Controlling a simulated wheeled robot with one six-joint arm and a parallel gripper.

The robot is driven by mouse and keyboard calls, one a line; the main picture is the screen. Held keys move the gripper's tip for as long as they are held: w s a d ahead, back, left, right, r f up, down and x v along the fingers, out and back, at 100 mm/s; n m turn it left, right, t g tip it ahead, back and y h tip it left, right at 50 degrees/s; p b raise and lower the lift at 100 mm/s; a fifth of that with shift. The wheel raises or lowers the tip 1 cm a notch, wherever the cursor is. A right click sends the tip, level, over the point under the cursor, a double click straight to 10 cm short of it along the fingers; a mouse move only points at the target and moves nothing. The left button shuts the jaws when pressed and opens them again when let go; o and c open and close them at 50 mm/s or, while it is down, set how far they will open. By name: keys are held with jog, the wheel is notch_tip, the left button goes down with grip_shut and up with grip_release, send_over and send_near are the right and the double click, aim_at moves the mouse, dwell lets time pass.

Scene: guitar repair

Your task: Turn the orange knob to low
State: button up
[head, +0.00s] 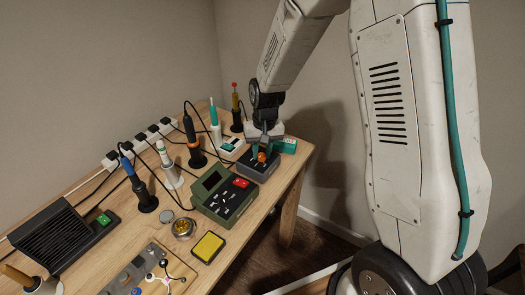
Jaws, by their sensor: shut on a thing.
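The orange knob (261,157) sits on top of a small dark box (258,168) near the right end of the wooden table. The fingers hide part of the knob and the box top, and the knob's setting and any markings are too small to read.
A green box (287,146) lies just behind the dark box. A green device with a red button (225,195) stands to the left. Soldering irons in stands (193,145) line the back. A yellow sponge (208,247) lies at the front edge. The right table edge is close by.

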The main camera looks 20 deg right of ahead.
aim_at(263, 155)
jog(key=shift+w, duration=0.1)
jog(key=o, duration=1)
jog(key=shift+r, duration=0.1)
jog(key=r, duration=0.7)
jog(key=shift+d+r, duration=0.2)
jog(key=shift+r, duration=0.15)
jog(key=shift+n+t+h, duration=0.3)
jog(key=shift+n+t, duration=0.4)
jog(key=shift+n, duration=0.1)
jog(key=s+d+r, duration=0.1)
jog(key=s+r, duration=0.4)
jog(key=s, duration=0.5)
jog(key=s+d+r, duration=0.1)
jog(key=s+r, duration=0.5)
jog(key=s, duration=0.4)
jog(key=s+d+r, duration=0.1)
jog(key=s+r, duration=0.5)
jog(key=s, duration=0.4)
jog(key=shift+s+d+r, duration=0.15)
jog(key=shift+s+d, duration=0.1)
jog(key=shift+s, duration=0.05)
